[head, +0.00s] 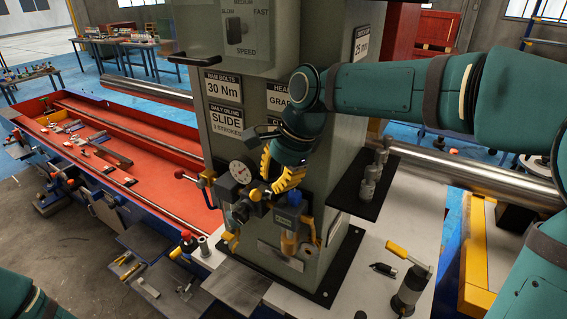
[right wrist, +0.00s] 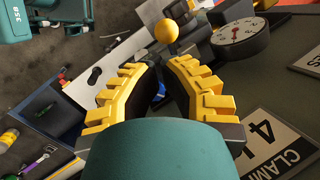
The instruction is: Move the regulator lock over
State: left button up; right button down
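The regulator on the front of the grey-green column has a round white-faced gauge (head: 240,172), which also shows in the right wrist view (right wrist: 236,34). A small yellow knob (head: 255,194) sits beside the gauge. In the right wrist view a round yellow knob (right wrist: 167,31) lies just beyond my fingertips. My right gripper (head: 268,184) reaches down at the regulator with its yellow fingers apart. In the right wrist view a gap shows between the fingertips (right wrist: 157,62), with nothing clearly held. I cannot tell which part is the lock. My left gripper is out of view.
Below the regulator hangs a unit with a yellowish bowl (head: 289,243). A red-knobbed lever (head: 180,174) sticks out left of the gauge. A dark shelf (head: 362,187) with metal cylinders juts out on the right. A yellow-handled tool (head: 408,255) stands on the pale bench.

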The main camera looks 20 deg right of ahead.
aim_at(262, 195)
jog(key=shift+x, duration=1.2)
jog(key=shift+a+h+b, duration=0.15)
jog(key=shift+h+b, duration=0.15)
jog(key=shift+b, duration=0.15)
jog(key=shift+s+a+f+t+b, duration=0.1)
jog(key=shift+s+f+t+b, duration=0.05)
jog(key=shift+t+b, duration=0.25)
